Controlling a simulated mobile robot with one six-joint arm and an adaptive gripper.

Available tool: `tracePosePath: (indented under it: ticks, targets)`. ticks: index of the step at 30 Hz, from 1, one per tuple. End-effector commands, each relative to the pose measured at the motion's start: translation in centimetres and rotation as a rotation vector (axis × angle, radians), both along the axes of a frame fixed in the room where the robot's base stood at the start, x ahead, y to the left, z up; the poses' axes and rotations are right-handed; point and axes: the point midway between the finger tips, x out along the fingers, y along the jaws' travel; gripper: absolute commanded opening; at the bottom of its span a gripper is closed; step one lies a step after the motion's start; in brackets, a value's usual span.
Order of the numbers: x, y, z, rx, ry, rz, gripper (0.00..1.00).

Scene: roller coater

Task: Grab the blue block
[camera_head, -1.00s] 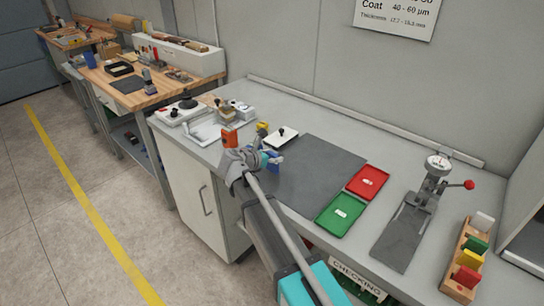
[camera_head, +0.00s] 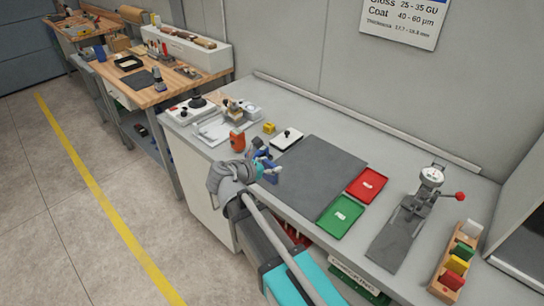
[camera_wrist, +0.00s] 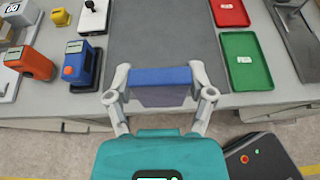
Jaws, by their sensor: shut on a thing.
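The blue block (camera_wrist: 161,77) lies crosswise between the two fingers of my gripper (camera_wrist: 160,86) in the wrist view. Both fingertips press on its ends. In the head view, my gripper (camera_head: 262,168) is over the front edge of the bench, left of the dark grey mat, with the blue block (camera_head: 272,174) showing partly at its tip. The fingers hide some of the block there. In the wrist view the block appears in front of the mat, near the bench's front edge.
The grey mat (camera_head: 312,174) is bare. A red tray (camera_head: 367,184) and a green tray (camera_head: 339,216) lie right of it. An orange device (camera_head: 237,140) and a yellow one (camera_head: 269,127) stand to the left. A gauge stand (camera_head: 418,200) and a wooden rack (camera_head: 455,262) are farther right.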

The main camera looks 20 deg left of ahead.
Motion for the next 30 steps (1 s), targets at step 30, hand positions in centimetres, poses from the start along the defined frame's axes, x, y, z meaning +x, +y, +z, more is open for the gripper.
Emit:
tracePosePath:
  ticks: [30]
  targets:
    - [-1.09,-0.14,0.48,0.000,0.000,0.000,0.25]
